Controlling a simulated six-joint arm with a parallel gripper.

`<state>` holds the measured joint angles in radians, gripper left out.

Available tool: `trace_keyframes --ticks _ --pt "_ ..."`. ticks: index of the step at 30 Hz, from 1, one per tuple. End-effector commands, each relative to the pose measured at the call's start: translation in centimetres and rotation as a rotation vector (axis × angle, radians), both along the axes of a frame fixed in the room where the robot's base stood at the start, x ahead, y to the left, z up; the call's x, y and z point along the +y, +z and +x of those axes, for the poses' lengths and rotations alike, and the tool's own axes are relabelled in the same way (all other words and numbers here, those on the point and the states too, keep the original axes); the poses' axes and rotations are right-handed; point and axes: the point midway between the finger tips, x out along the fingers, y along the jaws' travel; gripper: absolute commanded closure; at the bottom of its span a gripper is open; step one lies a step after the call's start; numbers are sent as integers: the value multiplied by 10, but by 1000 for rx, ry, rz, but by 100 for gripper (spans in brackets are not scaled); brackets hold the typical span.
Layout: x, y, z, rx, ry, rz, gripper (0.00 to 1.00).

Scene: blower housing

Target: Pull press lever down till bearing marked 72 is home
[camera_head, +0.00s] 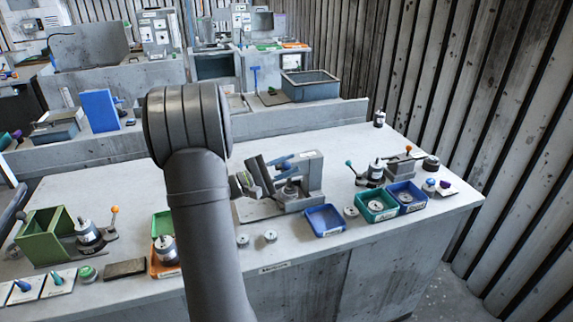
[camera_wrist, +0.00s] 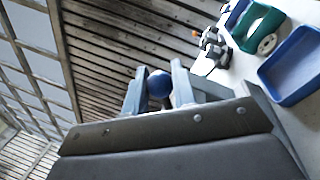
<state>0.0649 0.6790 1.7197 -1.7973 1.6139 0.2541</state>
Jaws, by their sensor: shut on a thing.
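The grey press (camera_head: 312,180) stands on the near bench in the head view. Its blue lever (camera_head: 282,162) reaches out to the left at the top. My gripper (camera_head: 262,174) is at the lever, partly hidden by my arm. In the wrist view, the two fingers of my gripper (camera_wrist: 158,82) are closed around the lever's round blue knob (camera_wrist: 159,85). A round metal part (camera_head: 289,190) sits low in the press under its head. No mark 72 can be read, and I cannot tell how deep any bearing sits.
A blue tray (camera_head: 325,219) stands right of the press base, with a green tray (camera_head: 377,208) and another blue tray (camera_head: 406,197) farther right. A green holder (camera_head: 48,238) is at the left. Loose round parts lie along the front edge.

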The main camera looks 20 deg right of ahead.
Motion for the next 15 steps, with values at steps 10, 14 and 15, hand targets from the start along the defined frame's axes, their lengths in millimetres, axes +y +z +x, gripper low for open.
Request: trace_keyframes --ticks 10,14,15 --pt "0 -4 -1 11 0 6 58" --pt "0 -3 -1 8 0 5 55" --pt "0 -3 -1 7 0 5 55"
